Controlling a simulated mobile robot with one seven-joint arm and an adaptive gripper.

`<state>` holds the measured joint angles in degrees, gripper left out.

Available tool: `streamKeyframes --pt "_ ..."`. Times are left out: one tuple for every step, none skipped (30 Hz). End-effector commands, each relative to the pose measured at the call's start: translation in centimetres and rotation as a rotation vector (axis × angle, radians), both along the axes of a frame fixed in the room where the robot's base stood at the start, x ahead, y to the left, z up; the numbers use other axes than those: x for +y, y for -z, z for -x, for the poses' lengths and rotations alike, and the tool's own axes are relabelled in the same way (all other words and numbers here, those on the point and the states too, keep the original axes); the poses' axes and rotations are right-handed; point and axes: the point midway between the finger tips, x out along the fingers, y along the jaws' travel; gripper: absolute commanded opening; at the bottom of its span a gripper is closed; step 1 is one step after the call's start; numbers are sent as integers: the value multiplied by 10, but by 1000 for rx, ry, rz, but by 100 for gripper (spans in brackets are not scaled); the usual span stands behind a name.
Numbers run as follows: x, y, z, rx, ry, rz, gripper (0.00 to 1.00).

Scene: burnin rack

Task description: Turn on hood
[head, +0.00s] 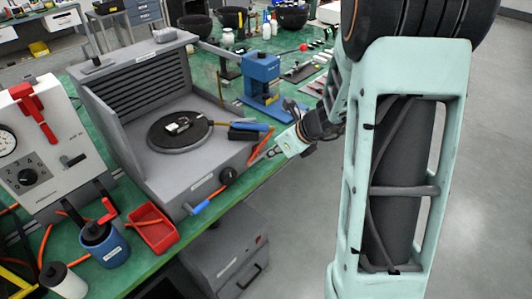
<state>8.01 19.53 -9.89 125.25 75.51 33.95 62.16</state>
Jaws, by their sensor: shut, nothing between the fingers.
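The hood (190,100) is a grey open-fronted box with a louvred back panel and low side walls, standing on the green bench. A black knob (228,175) sits on its front panel, toward the right end. A round black plate (180,131) with a small pale part on it lies on the hood's floor. My gripper (260,158) is shut and empty, just to the right of the front panel and slightly above the knob. It looks apart from the knob. Whether it touches the hood's edge I cannot tell.
Blue and black handles (250,128) lie at the hood's right side, close to my gripper. A blue press (262,75) stands behind. A red tray (153,228), a blue canister (105,243) and a grey gauge box (45,150) stand left. Floor right of the bench is clear.

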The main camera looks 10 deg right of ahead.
Motion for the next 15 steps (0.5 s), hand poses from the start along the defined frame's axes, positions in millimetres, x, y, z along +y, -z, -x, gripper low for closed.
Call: streamKeyframes --pt "-5 -2 1 0 1 0 0" --pt "-7 -3 2 0 1 -1 0" --pt "-11 -16 6 -6 1 -1 0" --pt "-14 -23 10 -7 1 1 0" --pt "-16 -29 14 -7 1 1 0" --pt "-20 -36 19 -6 0 0 0" --pt "-22 -41 22 -5 0 1 0" --pt "-25 -46 26 -4 1 1 0" --pt "-27 -53 30 -5 0 0 0" --pt "-29 -57 33 -4 0 -1 0" --pt "-32 -61 36 -4 0 0 0" --pt "-34 -66 39 -4 0 0 0" --pt "-36 -69 41 -3 0 1 0" --pt "-37 -71 43 -3 1 -1 0" --pt "-38 -75 46 -2 -1 -1 0"
